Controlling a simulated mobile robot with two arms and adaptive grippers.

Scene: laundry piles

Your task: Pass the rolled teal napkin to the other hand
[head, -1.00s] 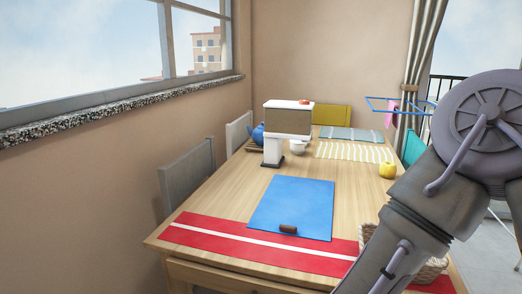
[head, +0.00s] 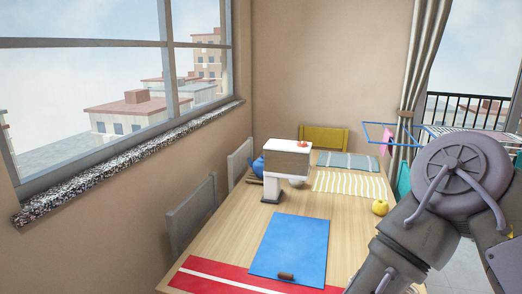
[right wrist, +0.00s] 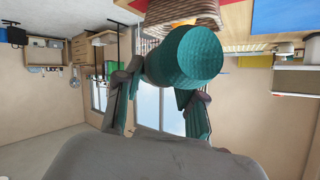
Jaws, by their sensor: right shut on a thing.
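The rolled teal napkin (right wrist: 185,55) is in the right wrist view, its rounded end towards the camera. My right gripper (right wrist: 160,90) is shut on it, with the napkin between the fingers. The napkin partly hides the right-hand finger. In the head view only my right arm shows at the right; its gripper and the napkin cannot be made out there. My left gripper is in neither view.
A wooden table (head: 225,240) holds a blue mat (head: 290,245) with a small brown object (head: 286,276), a white stand (head: 271,188), a blue teapot (head: 258,167) and a yellow fruit (head: 380,207). Chairs (head: 192,213) line its left side. A wicker basket (right wrist: 172,12) shows in the wrist view.

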